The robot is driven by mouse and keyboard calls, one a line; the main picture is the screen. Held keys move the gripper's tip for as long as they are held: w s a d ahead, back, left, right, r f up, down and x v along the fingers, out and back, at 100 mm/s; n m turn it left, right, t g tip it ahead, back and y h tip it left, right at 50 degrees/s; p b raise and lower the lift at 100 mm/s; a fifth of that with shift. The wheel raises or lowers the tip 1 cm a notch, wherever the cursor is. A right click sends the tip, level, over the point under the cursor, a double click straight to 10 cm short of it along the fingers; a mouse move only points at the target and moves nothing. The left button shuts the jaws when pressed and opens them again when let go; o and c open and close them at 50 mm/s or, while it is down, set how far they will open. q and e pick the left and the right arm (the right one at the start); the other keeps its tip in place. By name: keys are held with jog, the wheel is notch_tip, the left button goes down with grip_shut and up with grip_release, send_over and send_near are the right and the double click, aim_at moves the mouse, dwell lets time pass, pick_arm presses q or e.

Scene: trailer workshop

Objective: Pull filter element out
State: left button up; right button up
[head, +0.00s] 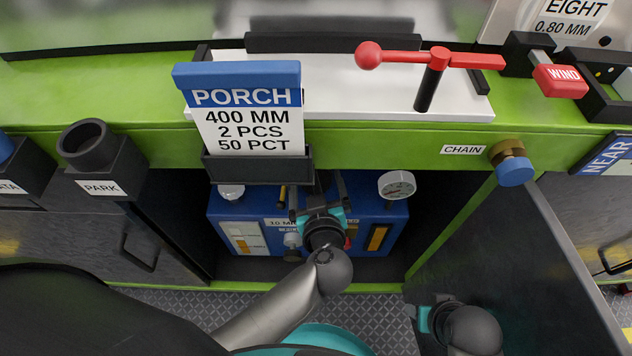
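A blue unit (222,212) sits inside the open cabinet below the green counter, with a label starting "10 M" partly hidden. My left gripper (328,185) reaches into the cabinet in front of this unit, its dark fingers pointing away near the unit's upper middle. The wrist hides what lies between or behind the fingers, so I cannot tell whether they grip anything. I cannot make out the filter element. My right gripper (414,312) is low at the right, by the open door, with nothing visible at its fingers; its opening is unclear.
An open grey door (530,260) stands to the right of the cabinet. A round gauge (397,187) tops the unit. The PORCH sign (245,105) in its holder overhangs the opening. A red T-handle (437,60) and a blue-capped CHAIN knob (514,170) are above.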

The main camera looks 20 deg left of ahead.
pick_arm(q)
grip_shut()
dwell(1.4)
jog(key=shift+s+d+r+p, duration=0.15)
jog(key=shift+s+r+p, duration=0.3)
jog(key=shift+p, duration=0.55)
pick_arm(e)
jog(key=shift+r, duration=1)
jog(key=shift+f, duration=0.3)
pick_arm(q)
jog(key=shift+f, duration=0.1)
jog(key=shift+s+d+r+p, duration=0.15)
jog(key=shift+s+r+p, duration=0.3)
jog(key=shift+p, duration=0.3)
jog(key=shift+s+d+r+p, duration=0.1)
jog(key=shift+s+r+p, duration=0.35)
jog(key=shift+p, duration=0.15)
pick_arm(e)
jog(key=s+d+f+g, duration=0.1)
jog(key=s+f, duration=0.3)
jog(key=f, duration=0.6)
jog(key=shift+s+d, duration=0.15)
jog(key=shift+d, duration=0.2)
dwell(1.0)
